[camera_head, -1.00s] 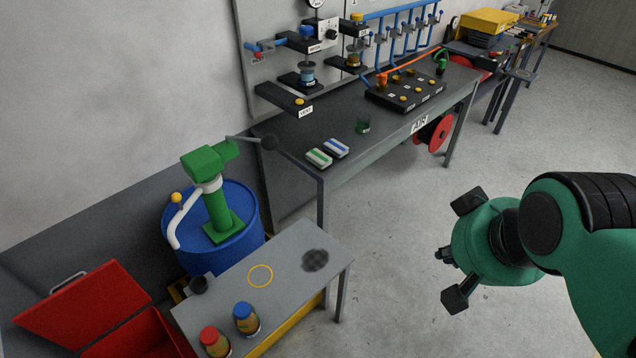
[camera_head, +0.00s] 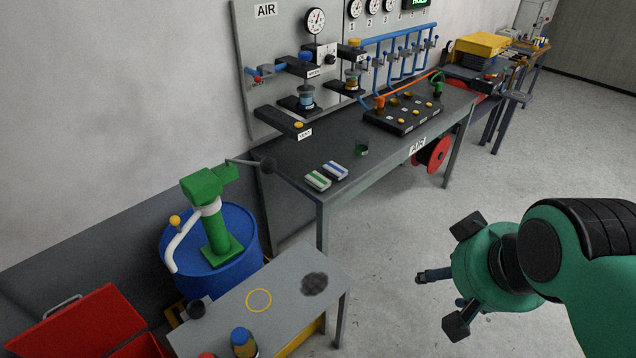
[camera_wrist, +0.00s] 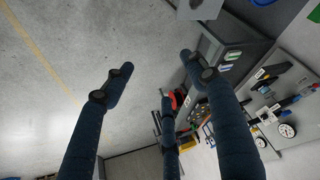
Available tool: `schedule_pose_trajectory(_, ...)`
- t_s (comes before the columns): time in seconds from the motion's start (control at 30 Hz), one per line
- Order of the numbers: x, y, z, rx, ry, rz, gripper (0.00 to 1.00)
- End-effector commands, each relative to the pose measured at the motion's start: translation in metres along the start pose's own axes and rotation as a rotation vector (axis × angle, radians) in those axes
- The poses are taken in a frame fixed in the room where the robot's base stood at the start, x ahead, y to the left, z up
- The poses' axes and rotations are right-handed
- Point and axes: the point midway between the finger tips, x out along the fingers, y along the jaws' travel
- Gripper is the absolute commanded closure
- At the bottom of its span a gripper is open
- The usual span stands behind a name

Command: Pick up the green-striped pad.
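The green-striped pad (camera_head: 317,180) is a small white block with a green stripe. It lies on the front left part of the grey workbench (camera_head: 290,158), beside a blue-striped pad (camera_head: 335,170). In the wrist view the green-striped pad (camera_wrist: 225,68) shows small on the bench, beyond my fingers. My gripper (camera_head: 440,298) is in the air at the right of the head view, well apart from the bench. In the wrist view its fingers (camera_wrist: 152,88) are spread wide with nothing between them.
A small grey table (camera_head: 285,295) with bottles stands in front of a blue drum (camera_head: 225,250) carrying a green pump. The floor (camera_head: 390,240) between bench and gripper is clear.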

Motion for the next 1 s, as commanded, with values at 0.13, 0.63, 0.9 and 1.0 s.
schedule_pose_trajectory(0.13, 0.000, 0.000, 0.000, 0.000, 0.000, 0.000, 0.09)
schedule_pose_trajectory(0.63, -0.003, -0.001, -0.011, -0.009, -0.005, -0.001, 0.09)
schedule_pose_trajectory(0.9, -0.012, -0.005, -0.060, -0.050, -0.035, -0.008, 0.09)
schedule_pose_trajectory(1.0, -0.015, -0.008, -0.086, -0.071, -0.048, -0.011, 0.09)
